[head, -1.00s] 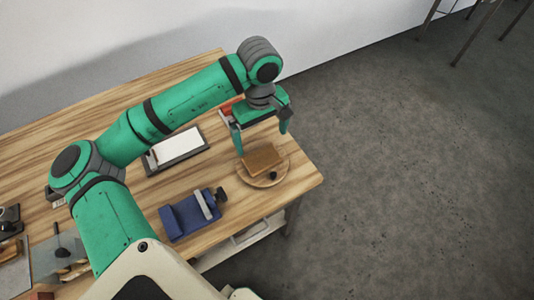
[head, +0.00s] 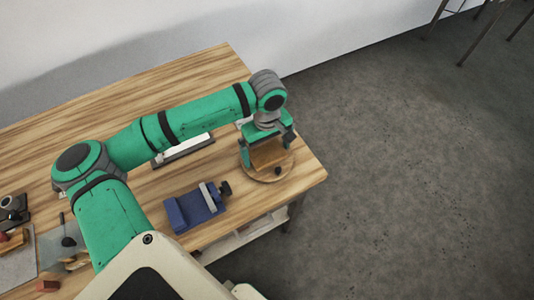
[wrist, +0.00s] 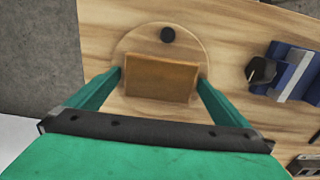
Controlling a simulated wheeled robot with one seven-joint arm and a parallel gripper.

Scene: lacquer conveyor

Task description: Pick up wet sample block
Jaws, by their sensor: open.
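The wet sample block looks like a brown-orange rectangular block (head: 270,153) lying on a round wooden board (head: 271,176) near the table's right corner. In the wrist view the block (wrist: 161,78) lies between the two green fingers of my gripper (wrist: 160,82). A bare part of the round board (wrist: 140,42) shows behind it there. My gripper (head: 266,163) is open and low over the board, with a finger at each side of the block. Whether either finger touches the block I cannot tell.
A blue vise-like clamp (head: 195,207) stands on the table (head: 110,98) left of the board; it also shows in the wrist view (wrist: 291,72). A dark-framed white panel (head: 183,149) lies partly under my arm. Small tools are at the table's left end.

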